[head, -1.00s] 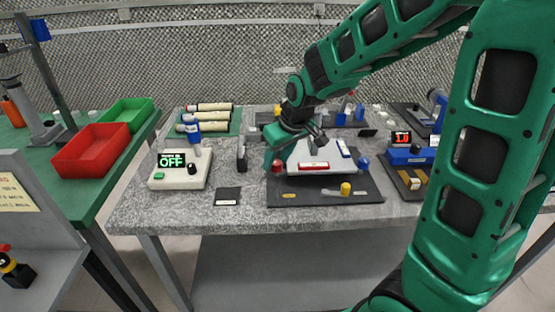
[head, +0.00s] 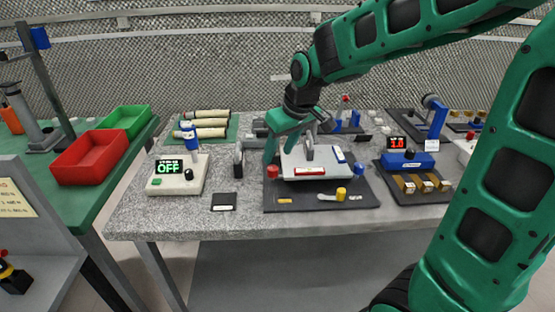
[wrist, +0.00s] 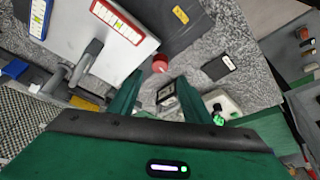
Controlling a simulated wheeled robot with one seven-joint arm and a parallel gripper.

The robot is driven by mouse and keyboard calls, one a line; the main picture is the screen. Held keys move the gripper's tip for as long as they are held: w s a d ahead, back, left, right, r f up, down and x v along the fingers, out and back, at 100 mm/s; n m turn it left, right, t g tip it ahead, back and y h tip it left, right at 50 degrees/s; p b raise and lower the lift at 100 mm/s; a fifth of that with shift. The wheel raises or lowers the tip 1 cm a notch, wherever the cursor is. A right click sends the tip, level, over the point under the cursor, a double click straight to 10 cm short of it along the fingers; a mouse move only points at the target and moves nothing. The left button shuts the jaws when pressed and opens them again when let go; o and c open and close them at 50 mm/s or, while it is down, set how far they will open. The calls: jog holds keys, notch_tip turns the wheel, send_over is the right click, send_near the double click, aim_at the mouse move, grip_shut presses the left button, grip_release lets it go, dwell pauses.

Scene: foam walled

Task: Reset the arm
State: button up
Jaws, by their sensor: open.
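My green gripper (head: 285,150) is above the left edge of the white box-like device (head: 310,163) on the dark mat (head: 315,203), pointing down. In the wrist view its two green fingers (wrist: 157,98) are spread apart with nothing held between them. A red knob (head: 272,172) stands on the mat just below and left of the gripper; it also shows ahead of the fingers in the wrist view (wrist: 160,64). The white device carries a grey upright handle (head: 309,147), a red-and-white label and a blue label.
A white device reading OFF (head: 178,174) stands at the table's left. A yellow knob (head: 341,194) is on the mat's front. A blue device with a red display (head: 405,160) stands right. Red (head: 90,156) and green (head: 126,121) bins are on the side table.

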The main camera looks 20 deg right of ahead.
jog(key=shift+s+r, duration=0.2)
jog(key=shift+r, duration=0.4)
jog(key=s+d+f+m+g+h, duration=0.15)
jog(key=s+d+m, duration=0.35)
jog(key=s+d, duration=0.85)
jog(key=s+d+f+m+g, duration=0.2)
jog(key=s+d+m+g, duration=0.1)
jog(key=s, duration=1.3)
jog(key=shift+f+m, duration=0.2)
jog(key=shift+m, duration=0.7)
jog(key=shift+w+f, duration=0.25)
jog(key=shift+w, duration=0.35)
